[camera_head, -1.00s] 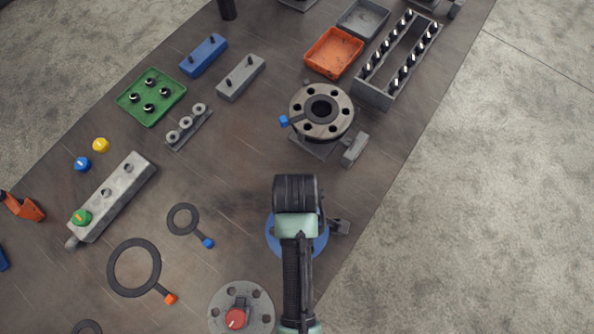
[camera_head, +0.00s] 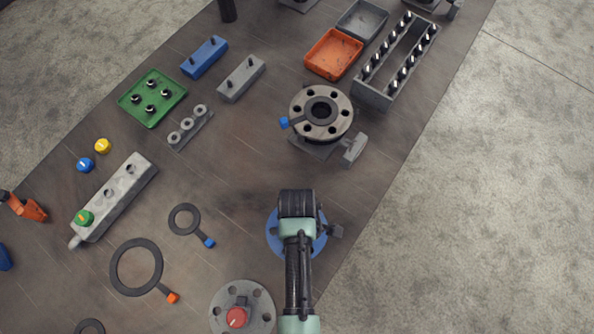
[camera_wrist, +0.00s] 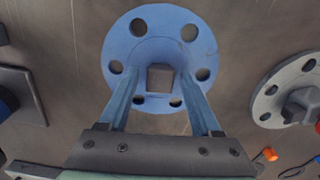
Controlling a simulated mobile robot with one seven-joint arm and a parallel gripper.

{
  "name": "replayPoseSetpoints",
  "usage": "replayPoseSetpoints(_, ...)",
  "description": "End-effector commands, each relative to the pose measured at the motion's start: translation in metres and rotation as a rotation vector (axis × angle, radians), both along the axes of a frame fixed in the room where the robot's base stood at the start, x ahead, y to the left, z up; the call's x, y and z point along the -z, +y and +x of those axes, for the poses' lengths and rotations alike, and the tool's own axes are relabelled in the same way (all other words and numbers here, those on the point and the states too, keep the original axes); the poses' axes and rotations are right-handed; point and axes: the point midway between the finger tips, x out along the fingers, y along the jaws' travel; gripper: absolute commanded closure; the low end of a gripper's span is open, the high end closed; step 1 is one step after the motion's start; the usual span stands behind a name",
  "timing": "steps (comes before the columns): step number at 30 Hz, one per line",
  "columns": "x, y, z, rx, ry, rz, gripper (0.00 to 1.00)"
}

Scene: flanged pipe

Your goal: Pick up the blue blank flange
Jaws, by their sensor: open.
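The blue blank flange (camera_head: 273,237) lies on the table at the lower middle of the head view, mostly covered by my arm. In the wrist view the flange (camera_wrist: 136,32) is a blue disc with several bolt holes and a square grey knob (camera_wrist: 160,78) at its middle. My gripper (camera_wrist: 160,88) is open, with one finger on each side of the knob. I cannot tell whether the fingers touch it. In the head view my gripper's fingertips are hidden under the wrist.
A grey flange with a red-marked knob (camera_head: 241,295) lies close by at the lower left. Ring spades (camera_head: 184,207) with coloured tabs lie to the left. The flanged pipe (camera_head: 321,133) stands further up. The table's right edge is close to the blue flange.

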Motion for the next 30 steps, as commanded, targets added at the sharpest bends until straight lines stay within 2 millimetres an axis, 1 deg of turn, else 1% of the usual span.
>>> replayPoseSetpoints(1, -0.0001, 0.0, -0.0001, 0.0, 0.0, 0.0, 0.35)
replayPoseSetpoints(2, -0.0001, 0.0, -0.0001, 0.0, 0.0, 0.0, 0.4)
replayPoseSetpoints(3, -0.0002, 0.0, -0.0001, 0.0, 0.0, 0.0, 0.48)
replayPoseSetpoints(8, -0.0002, 0.0, -0.0002, 0.0, 0.001, 0.0, 0.76)
replayPoseSetpoints(9, -0.0002, 0.0001, -0.0003, 0.0, 0.001, 0.0, 0.84)
replayPoseSetpoints(12, -0.0003, 0.0001, -0.0003, 0.0, 0.001, 0.0, 1.0)
replayPoseSetpoints(30, -0.0003, 0.0001, -0.0005, 0.0, 0.002, 0.0, 1.0)
